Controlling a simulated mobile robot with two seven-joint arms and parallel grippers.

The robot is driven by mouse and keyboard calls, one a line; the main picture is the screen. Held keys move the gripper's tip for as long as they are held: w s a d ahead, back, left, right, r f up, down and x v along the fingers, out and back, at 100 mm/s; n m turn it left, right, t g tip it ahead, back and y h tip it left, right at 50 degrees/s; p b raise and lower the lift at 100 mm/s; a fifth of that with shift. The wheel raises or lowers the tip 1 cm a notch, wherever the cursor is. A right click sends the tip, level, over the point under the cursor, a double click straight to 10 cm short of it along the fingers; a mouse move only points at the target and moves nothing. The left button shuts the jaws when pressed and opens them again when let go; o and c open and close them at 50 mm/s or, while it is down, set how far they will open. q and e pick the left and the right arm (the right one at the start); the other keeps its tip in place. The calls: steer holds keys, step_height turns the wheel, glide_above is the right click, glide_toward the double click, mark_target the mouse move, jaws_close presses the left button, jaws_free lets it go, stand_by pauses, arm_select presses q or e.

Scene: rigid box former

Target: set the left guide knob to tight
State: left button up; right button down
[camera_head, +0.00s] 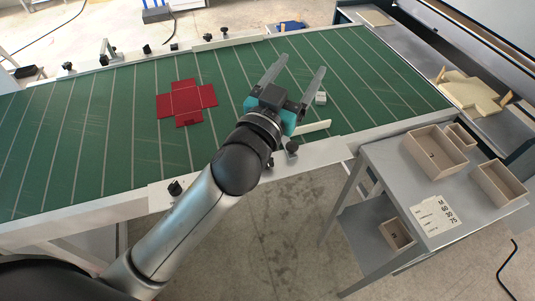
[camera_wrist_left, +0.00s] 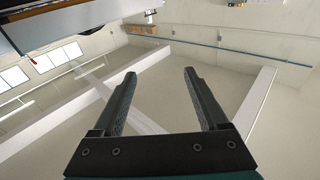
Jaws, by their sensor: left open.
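My left gripper (camera_head: 303,65) is open and empty above the green belt, its fingers pointing toward the far side. In the left wrist view the open fingers (camera_wrist_left: 160,73) have nothing between them, and no knob shows. On the near rail, a black knob (camera_head: 292,147) stands just right of my wrist, and another black knob (camera_head: 175,187) stands further left. Several dark knobs, such as one black knob (camera_head: 224,31), line the far rail. I cannot tell which is the left guide knob, or how tight any knob is. My right gripper is not in view.
A flat red box blank (camera_head: 185,99) lies on the green belt (camera_head: 95,140), left of my gripper. A small white block (camera_head: 321,98) and a pale guide bar (camera_head: 315,128) are close to my wrist. A grey table (camera_head: 385,165) with wooden trays (camera_head: 436,151) stands at right.

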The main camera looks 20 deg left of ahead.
arm_select(q)
steer(key=s+d+r+m+g+h, duration=0.4)
steer(key=d+r+m+g+h, duration=0.2)
steer(key=d+r+m+h, duration=0.6)
steer(key=s+d+f+m+g+h, duration=0.2)
steer(key=s+d+f+m+g, duration=0.45)
steer(key=f+m+g, duration=0.4)
steer(key=w+a+f+g+y, duration=0.4)
steer(key=a+f+y, duration=0.5)
steer(key=f+y, duration=0.1)
steer(key=w+a+n+t+y, duration=0.1)
steer(key=w+a+n+y, duration=0.1)
steer(key=a+y, duration=0.35)
steer(key=w+a+n+t+y, duration=0.1)
steer(key=w+a+n+y, duration=0.15)
steer(key=a, duration=0.65)
steer(key=shift+g, duration=0.25)
step_height(320, 180, down, 16)
steer(key=shift+r, duration=0.1)
steer(key=shift+c, duration=0.3)
